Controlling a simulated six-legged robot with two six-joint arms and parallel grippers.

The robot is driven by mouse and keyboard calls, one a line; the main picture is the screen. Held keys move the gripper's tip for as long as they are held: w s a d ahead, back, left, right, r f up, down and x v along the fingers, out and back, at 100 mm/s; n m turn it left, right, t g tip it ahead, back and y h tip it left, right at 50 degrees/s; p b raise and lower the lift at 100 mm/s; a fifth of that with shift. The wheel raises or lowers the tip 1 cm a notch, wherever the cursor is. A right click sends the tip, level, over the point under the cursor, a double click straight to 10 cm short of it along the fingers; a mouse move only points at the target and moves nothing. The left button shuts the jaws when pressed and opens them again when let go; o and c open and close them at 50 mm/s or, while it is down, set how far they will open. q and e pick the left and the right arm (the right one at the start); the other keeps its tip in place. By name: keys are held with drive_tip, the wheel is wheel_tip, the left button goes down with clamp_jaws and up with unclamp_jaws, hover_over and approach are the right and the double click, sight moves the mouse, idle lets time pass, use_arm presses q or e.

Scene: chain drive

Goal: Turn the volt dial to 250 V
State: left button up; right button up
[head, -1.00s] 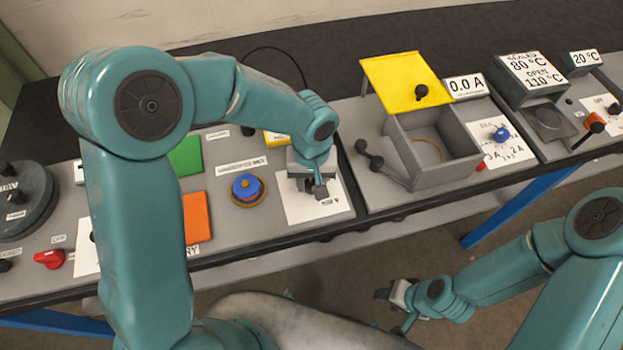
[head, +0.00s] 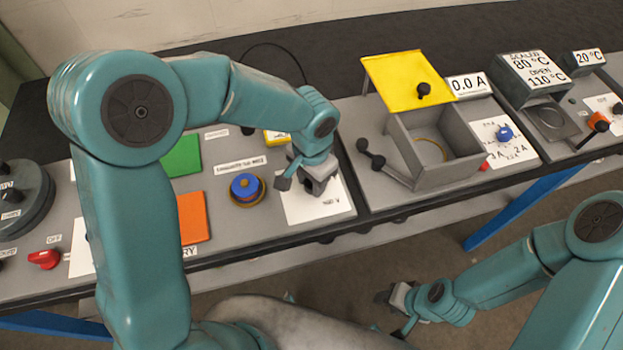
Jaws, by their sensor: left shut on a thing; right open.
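My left gripper (head: 308,186) is over the white dial plate (head: 325,206) on the left part of the bench, pointing down. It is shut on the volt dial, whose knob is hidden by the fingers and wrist.
A blue knob (head: 245,186) on a brass ring stands left of the plate, with green (head: 183,157) and orange (head: 193,216) panels beyond it. To the right are a grey box (head: 437,150) with a raised yellow lid (head: 408,82) and a black-knobbed lever (head: 372,160).

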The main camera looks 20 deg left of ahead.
use_arm(q)
drive_tip(key=shift+w+m, duration=0.1)
drive_tip(key=shift+m, duration=2.2)
drive_tip(key=o, duration=1)
drive_tip(key=shift+o, duration=0.2)
wheel_tip(320, 180, up, 16)
drive_tip(key=shift+r, duration=0.2)
